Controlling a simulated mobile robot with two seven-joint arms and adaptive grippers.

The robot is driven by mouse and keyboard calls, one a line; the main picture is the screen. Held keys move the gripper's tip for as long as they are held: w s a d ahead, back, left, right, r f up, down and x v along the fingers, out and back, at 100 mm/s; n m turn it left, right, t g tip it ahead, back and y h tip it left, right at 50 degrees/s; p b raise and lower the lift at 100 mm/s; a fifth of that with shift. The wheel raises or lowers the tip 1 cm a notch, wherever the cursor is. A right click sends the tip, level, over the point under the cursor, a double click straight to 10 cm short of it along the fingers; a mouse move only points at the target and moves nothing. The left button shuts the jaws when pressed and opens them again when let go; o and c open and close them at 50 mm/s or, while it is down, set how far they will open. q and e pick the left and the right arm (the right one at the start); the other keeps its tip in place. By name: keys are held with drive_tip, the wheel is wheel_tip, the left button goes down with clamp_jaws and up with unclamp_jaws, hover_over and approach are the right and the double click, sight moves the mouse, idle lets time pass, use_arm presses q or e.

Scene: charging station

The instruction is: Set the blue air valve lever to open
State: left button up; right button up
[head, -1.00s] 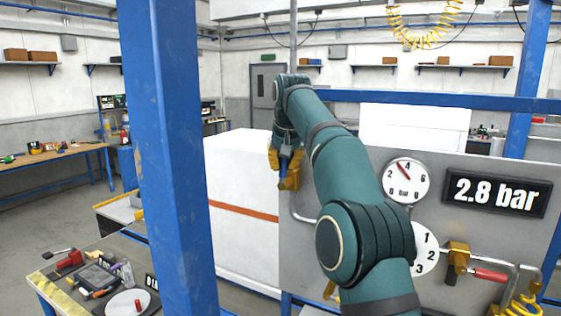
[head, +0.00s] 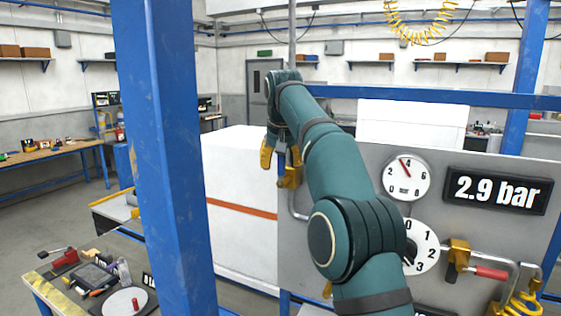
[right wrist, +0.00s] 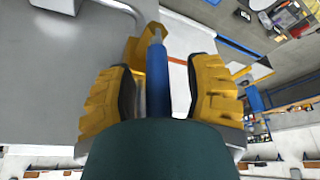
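The blue valve lever (head: 281,162) stands roughly upright in front of its yellow valve body (head: 293,174), at the left edge of the grey panel. My right gripper (head: 273,158) is at the lever, with one yellow finger showing left of it. In the right wrist view, the lever (right wrist: 157,80) lies between the two yellow fingers of my right gripper (right wrist: 160,92). A gap shows on both sides, so the gripper looks open around it. The wrist hides the lever's near end there. My left gripper is not in view.
The grey panel (head: 350,185) carries a round gauge (head: 407,176), a display (head: 497,190) reading 2.9 bar, a numbered dial (head: 428,247) and a red-handled valve (head: 489,272). A blue post (head: 170,150) stands left. A white cabinet (head: 240,180) is behind the lever.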

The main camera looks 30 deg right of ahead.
sight(280, 159)
drive_tip(key=shift+s+r, duration=0.1)
drive_tip(key=shift+r, duration=0.05)
drive_tip(key=shift+v, duration=1.2)
drive_tip(key=shift+s+a+r, duration=0.3)
drive_tip(key=shift+s+r, duration=0.1)
drive_tip(key=s+a, duration=0.3)
drive_tip(key=s, duration=0.7)
drive_tip(key=shift+s+a+f, duration=0.2)
drive_tip(key=shift+a+f, duration=0.05)
drive_tip(key=shift+a, duration=0.05)
